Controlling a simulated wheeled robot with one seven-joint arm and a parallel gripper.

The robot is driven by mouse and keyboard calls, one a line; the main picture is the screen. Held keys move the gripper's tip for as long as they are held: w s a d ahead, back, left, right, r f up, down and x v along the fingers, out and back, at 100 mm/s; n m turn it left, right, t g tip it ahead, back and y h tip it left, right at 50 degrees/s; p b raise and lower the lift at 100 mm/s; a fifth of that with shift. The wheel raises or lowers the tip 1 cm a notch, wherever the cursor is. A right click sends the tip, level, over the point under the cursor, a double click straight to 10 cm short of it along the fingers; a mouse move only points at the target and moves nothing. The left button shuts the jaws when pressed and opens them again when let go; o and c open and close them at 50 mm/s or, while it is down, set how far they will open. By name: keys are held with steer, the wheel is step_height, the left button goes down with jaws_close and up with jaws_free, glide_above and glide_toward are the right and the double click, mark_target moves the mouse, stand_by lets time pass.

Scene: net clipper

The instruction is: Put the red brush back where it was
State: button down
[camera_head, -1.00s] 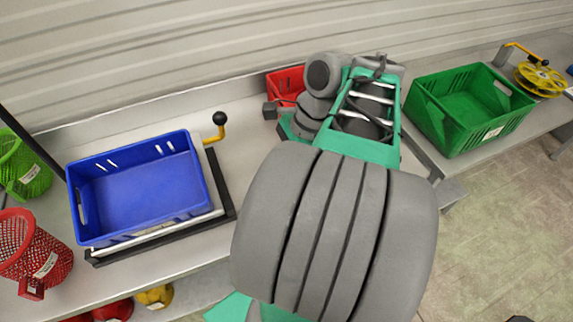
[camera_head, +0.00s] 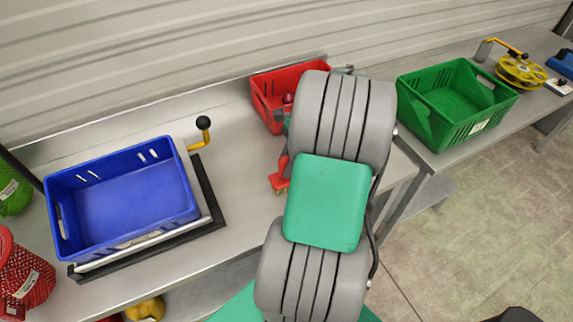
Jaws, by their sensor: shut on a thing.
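The red brush (camera_head: 279,182) shows just left of my arm, over the middle of the grey table, with its pale bristles pointing down. Its upper part runs up behind my arm. I cannot tell whether its bristles touch the table or hang above it. My gripper is hidden behind my own arm links, so its hold on the brush does not show. A red crate (camera_head: 262,96) stands behind at the back of the table, partly covered by my arm, with a dark red item in it.
An empty blue crate (camera_head: 188,190) sits on a black-framed stand at the left, with a yellow crank and black knob (camera_head: 203,123) behind it. A green crate (camera_head: 433,126) and a yellow reel (camera_head: 520,70) stand at the right. Table between blue crate and arm is clear.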

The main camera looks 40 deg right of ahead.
steer(key=c, duration=1.7)
jaws_free()
steer(key=shift+f, duration=0.15)
steer(key=o, duration=0.5)
steer(key=shift+c, duration=0.2)
steer(key=p+v, duration=0.3)
steer(key=v, duration=0.9)
steer(key=shift+r, duration=0.3)
steer(key=w+a+r+n+h, duration=0.1)
steer(key=w+a+r+n, duration=0.15)
steer(key=a, duration=0.25)
steer(key=w+a+r+n, duration=0.1)
steer(key=w+a+n, duration=0.2)
steer(key=a+n, duration=0.15)
steer(key=s+a+r+n+t+h, duration=0.1)
steer(key=s+a+n+t+h, duration=0.2)
steer(key=a+n, duration=1.1)
steer(key=a, duration=0.3)
steer(key=shift+s+a+t, duration=0.2)
steer(key=shift+s+t, duration=0.05)
steer(key=shift+t, duration=0.05)
